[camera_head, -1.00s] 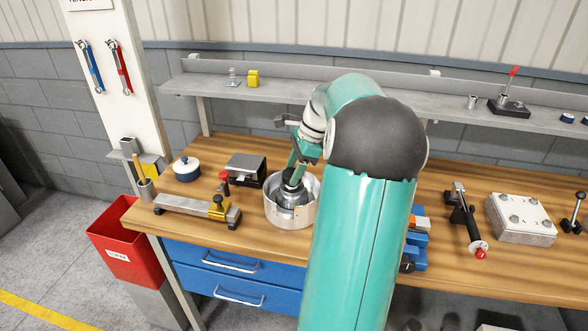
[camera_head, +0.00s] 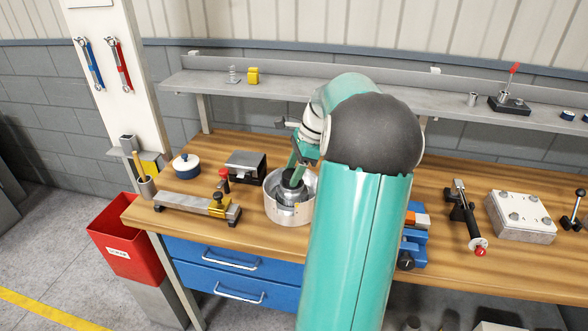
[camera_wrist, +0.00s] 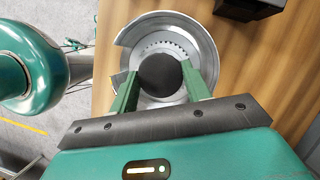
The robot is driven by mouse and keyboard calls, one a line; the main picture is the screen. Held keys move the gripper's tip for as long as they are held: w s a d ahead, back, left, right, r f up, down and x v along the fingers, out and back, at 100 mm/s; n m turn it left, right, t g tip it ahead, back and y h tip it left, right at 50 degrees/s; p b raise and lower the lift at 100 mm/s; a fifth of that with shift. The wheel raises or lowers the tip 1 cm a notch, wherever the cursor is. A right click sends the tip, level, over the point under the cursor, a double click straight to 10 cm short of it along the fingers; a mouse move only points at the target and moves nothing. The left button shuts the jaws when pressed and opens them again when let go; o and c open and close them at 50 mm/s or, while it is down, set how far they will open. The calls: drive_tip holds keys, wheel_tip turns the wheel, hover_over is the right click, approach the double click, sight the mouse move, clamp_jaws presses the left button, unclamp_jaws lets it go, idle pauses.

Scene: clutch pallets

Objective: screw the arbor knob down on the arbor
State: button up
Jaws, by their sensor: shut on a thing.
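The arbor knob, a round black knob (camera_wrist: 160,74), sits between my gripper's fingers at the middle of the wrist view; it is the dark piece (camera_head: 292,178) in the head view. My gripper (camera_head: 297,163) reaches down from above and is shut on it; its two green fingers (camera_wrist: 160,85) are on either side. Below the knob is a metal toothed part inside a round silver housing (camera_wrist: 206,52), which shows in the head view as an open drum (camera_head: 289,217) on the bench. The arbor itself is hidden under the knob.
A metal bar fixture with a yellow block (camera_head: 218,205) lies left of the drum. A dark metal box (camera_head: 246,167) stands behind it, and a blue-and-white round pot (camera_head: 187,167) further left. Blue parts (camera_head: 413,250) are right of my arm. A shelf (camera_head: 350,98) runs behind.

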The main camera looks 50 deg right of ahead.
drive_tip(key=shift+f, duration=0.2)
drive_tip(key=o, duration=1.1)
drive_tip(key=shift+c, duration=0.2)
drive_tip(key=c, duration=0.9)
drive_tip(key=shift+o, duration=0.2)
drive_tip(key=m, duration=0.2)
drive_tip(key=m+t+h, duration=0.1)
drive_tip(key=m, duration=0.1)
drive_tip(key=shift+a+m, duration=0.2)
drive_tip(key=shift+m, duration=0.1)
drive_tip(key=m+h, duration=0.1)
drive_tip(key=m, duration=0.1)
drive_tip(key=m+h, duration=0.1)
drive_tip(key=m, duration=0.1)
drive_tip(key=shift+a+t, duration=0.1)
drive_tip(key=shift+t, duration=0.2)
drive_tip(key=shift+s+m, duration=0.1)
drive_tip(key=shift+m, duration=0.6)
